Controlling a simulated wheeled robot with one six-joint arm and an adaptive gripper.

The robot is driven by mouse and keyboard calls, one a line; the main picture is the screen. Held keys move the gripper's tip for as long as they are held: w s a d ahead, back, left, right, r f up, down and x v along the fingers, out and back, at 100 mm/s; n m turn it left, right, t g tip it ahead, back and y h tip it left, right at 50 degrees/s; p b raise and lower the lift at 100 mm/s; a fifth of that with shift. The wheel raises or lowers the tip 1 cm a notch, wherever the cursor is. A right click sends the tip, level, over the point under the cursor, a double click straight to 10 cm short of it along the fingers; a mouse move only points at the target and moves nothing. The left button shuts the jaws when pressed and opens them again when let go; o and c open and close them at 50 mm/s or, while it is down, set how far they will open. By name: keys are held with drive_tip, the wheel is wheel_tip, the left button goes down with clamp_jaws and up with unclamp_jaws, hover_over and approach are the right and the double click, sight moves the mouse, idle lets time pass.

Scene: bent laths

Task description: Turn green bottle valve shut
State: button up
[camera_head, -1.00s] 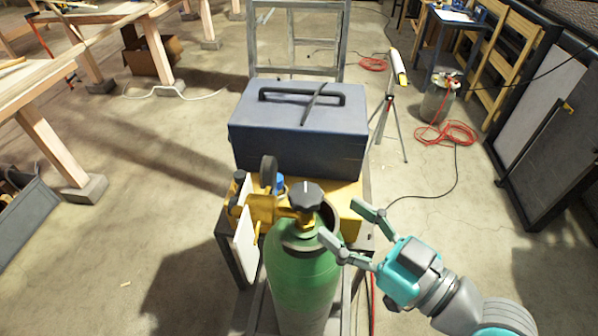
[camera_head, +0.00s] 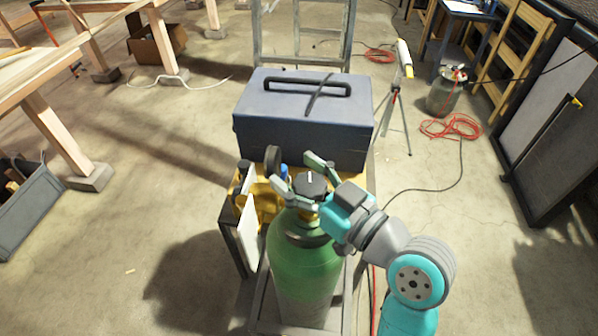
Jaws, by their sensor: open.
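The green bottle (camera_head: 304,262) stands upright on a small metal cart. Its dark, knobbed valve handwheel (camera_head: 310,184) sits on top, with a short light mark on its upper face. My gripper (camera_head: 304,172) is open around the handwheel, one finger on its far side and one on its near left side. I cannot tell whether the fingers touch it. The yellow regulator (camera_head: 262,204) with a dark round gauge is left of the valve, partly hidden by a white card.
A blue-grey toolbox (camera_head: 300,120) stands just behind the bottle. A tripod (camera_head: 393,105) and red cable coil (camera_head: 449,126) are at the back right. A wooden workbench (camera_head: 60,75) is at the left. Bare floor (camera_head: 140,210) lies left of the cart.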

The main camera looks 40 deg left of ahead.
drive_tip(key=c, duration=0.9)
drive_tip(key=shift+c, duration=0.2)
drive_tip(key=shift+m+t, duration=0.3)
drive_tip(key=shift+t, duration=0.2)
drive_tip(key=m+t, duration=0.1)
drive_tip(key=m+t+h, duration=0.1)
drive_tip(key=t, duration=0.1)
drive_tip(key=m+t, duration=0.1)
drive_tip(key=shift+w+f+t+h, duration=0.1)
drive_tip(key=shift+w+t+h, duration=0.2)
drive_tip(key=m+t+h, duration=0.2)
drive_tip(key=t, duration=0.1)
drive_tip(key=m+t+h, duration=0.1)
drive_tip(key=shift+w+d+m+t, duration=0.25)
drive_tip(key=shift+w+m+t, duration=0.05)
drive_tip(key=m+t+h, duration=0.3)
drive_tip(key=h, duration=0.1)
drive_tip(key=shift+w+d, duration=0.25)
drive_tip(key=shift+w+d+m+t+h, duration=0.1)
drive_tip(key=shift+d+m+t+h, duration=0.1)
drive_tip(key=shift+m+t+h, duration=0.5)
drive_tip(key=shift+w+d+m+t+h, duration=0.15)
drive_tip(key=shift+m+t+h, duration=0.25)
drive_tip(key=shift+m+h, duration=0.6)
drive_tip(key=shift+h, duration=0.5)
